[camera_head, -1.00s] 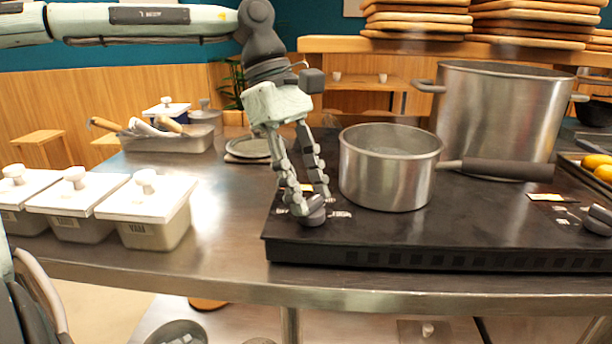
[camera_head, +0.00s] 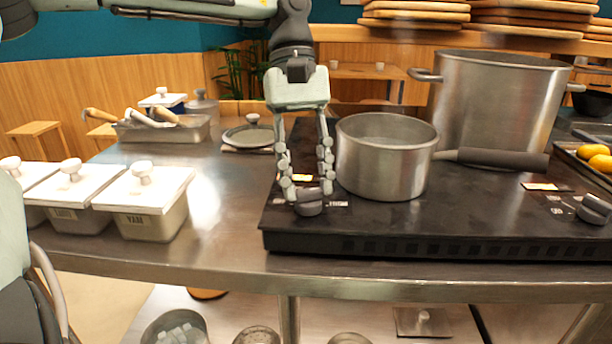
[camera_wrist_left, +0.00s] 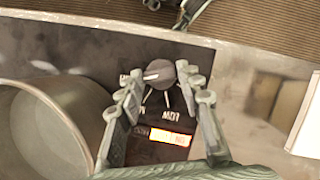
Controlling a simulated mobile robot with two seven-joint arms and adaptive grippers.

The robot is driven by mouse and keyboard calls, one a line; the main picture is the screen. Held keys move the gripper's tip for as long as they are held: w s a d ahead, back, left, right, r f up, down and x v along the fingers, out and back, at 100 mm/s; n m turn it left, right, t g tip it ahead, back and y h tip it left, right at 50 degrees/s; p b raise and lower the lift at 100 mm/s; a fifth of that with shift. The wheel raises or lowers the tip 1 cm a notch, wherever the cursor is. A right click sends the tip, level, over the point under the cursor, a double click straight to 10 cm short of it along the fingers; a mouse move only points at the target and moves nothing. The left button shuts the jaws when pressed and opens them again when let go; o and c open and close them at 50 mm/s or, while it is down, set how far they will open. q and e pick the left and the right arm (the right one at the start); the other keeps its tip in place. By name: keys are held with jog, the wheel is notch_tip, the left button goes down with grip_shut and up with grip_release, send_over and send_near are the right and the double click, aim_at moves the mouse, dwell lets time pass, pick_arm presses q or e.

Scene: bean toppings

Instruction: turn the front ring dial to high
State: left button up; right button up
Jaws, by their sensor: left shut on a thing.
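My left gripper (camera_head: 309,190) points down at the left end of the black cooktop (camera_head: 480,222). It is shut on the grey dial (camera_head: 311,207) at the cooktop's front left, one finger on each side. In the left wrist view the dial (camera_wrist_left: 187,72) shows between the fingertips (camera_wrist_left: 165,85), with white marks around it, including a LOW label. A small orange-lit panel (camera_wrist_left: 171,137) lies beside it. A second dial (camera_head: 593,209) sits at the cooktop's right.
A steel saucepan (camera_head: 385,170) stands just right of my left gripper, its dark handle pointing right. A large pot (camera_head: 495,105) stands behind it. Lidded containers (camera_head: 152,205) stand at the left. Steel counter (camera_head: 225,190) is clear between them and the cooktop.

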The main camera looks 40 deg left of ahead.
dwell(0.4)
pick_arm(q)
jog(key=o, duration=1.2)
jog(key=shift+c, duration=0.2)
jog(key=v, duration=1.2)
jog(key=shift+d, duration=0.15)
